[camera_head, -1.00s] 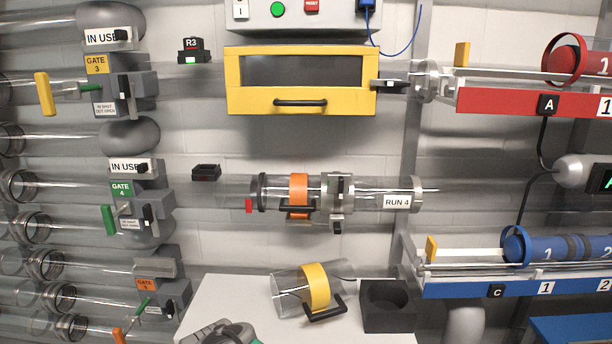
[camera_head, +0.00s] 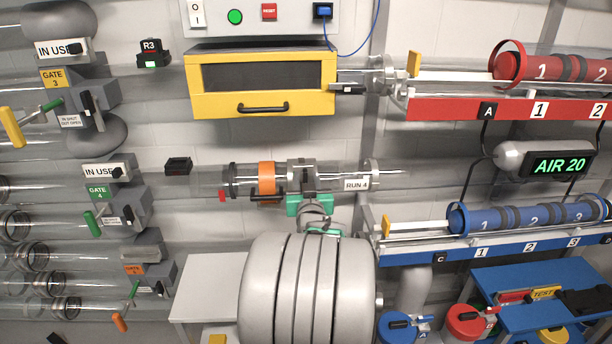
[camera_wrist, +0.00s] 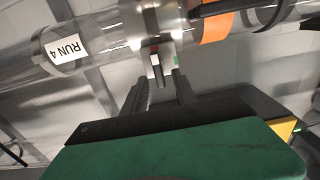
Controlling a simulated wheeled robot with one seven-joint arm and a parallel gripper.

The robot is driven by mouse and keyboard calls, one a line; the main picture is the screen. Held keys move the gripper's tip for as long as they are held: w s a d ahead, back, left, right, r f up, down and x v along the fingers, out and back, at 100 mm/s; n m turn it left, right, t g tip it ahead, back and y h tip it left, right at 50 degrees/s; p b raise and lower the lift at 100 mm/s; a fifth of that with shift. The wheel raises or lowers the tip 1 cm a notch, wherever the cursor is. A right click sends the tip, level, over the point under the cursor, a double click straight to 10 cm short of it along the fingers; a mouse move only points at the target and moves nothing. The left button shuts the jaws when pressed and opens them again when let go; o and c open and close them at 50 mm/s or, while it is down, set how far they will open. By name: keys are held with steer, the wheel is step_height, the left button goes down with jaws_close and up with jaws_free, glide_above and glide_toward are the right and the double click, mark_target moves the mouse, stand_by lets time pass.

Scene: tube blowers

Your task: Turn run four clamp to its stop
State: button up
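The run four tube, marked by its "RUN 4" label (camera_head: 357,184), runs level across the wall in the head view. The label (camera_wrist: 64,49) also shows upside down in the wrist view. The clamp (camera_head: 301,172) is a grey metal collar around the tube, right of an orange band (camera_head: 267,178). In the wrist view the clamp's short lever (camera_wrist: 157,68) hangs below the collar. My gripper (camera_wrist: 158,84) is open just below the collar, its dark fingers either side of the lever with visible gaps. In the head view my gripper (camera_head: 309,203) covers the lever.
A yellow-framed box (camera_head: 262,85) is above the tube. Gate levers and tubes fill the left wall. A red rack (camera_head: 450,109) and a blue rack (camera_head: 420,287) stand out at right. A white table (camera_head: 205,285) is below, partly hidden by my arm.

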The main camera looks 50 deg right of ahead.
steer(key=shift+w+d, duration=0.35)
steer(key=shift+d, duration=0.05)
jaws_close()
stand_by(0.4)
